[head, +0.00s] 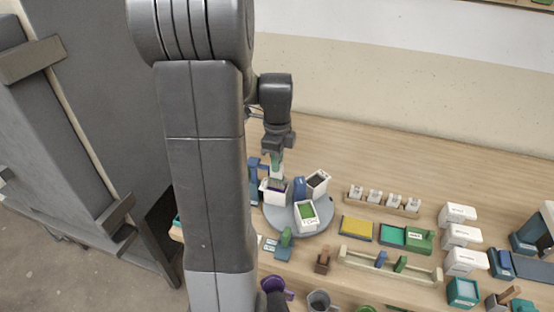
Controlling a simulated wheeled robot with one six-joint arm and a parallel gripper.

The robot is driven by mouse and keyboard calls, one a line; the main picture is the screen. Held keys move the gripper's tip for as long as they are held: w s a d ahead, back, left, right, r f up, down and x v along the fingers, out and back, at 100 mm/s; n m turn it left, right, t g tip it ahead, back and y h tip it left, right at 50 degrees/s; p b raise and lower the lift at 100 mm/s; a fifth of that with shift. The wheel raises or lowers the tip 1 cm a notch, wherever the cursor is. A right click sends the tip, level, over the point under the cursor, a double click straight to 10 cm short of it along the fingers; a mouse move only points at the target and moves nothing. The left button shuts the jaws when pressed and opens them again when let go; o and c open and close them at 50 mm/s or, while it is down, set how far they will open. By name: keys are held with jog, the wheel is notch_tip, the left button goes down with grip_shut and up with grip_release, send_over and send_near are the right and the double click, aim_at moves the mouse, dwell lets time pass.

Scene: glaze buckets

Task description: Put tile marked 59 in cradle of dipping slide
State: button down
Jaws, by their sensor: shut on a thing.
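My gripper (275,151) points down above the back left of a grey round turntable. It is shut on a small pale green piece (276,168), which looks like a tile. No number can be read on it, so I cannot tell whether it is marked 59. The piece is just above a white box-like bucket (272,191) with a dark inside; I cannot tell whether they touch. A blue upright fixture (254,172) stands left of this bucket, partly hidden by my arm. I cannot tell which fixture is the dipping slide, and its cradle is not clear.
The turntable (281,226) also bears two more white buckets, one with green inside (307,212). A wooden rail (360,265) carries blue and green pieces. The table's back is clear.

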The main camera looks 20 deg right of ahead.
jog(key=c, duration=1.3)
grip_release()
jog(key=shift+c, duration=0.2)
notch_tip(320, 180, up, 7)
jog(key=p, duration=0.5)
jog(key=shift+r+p, duration=0.1)
jog(key=shift+p, duration=0.3)
notch_tip(320, 180, down, 7)
jog(key=b, duration=0.6)
jog(key=shift+f, duration=0.2)
jog(key=shift+r+p, duration=0.3)
jog(key=shift+r, duration=0.25)
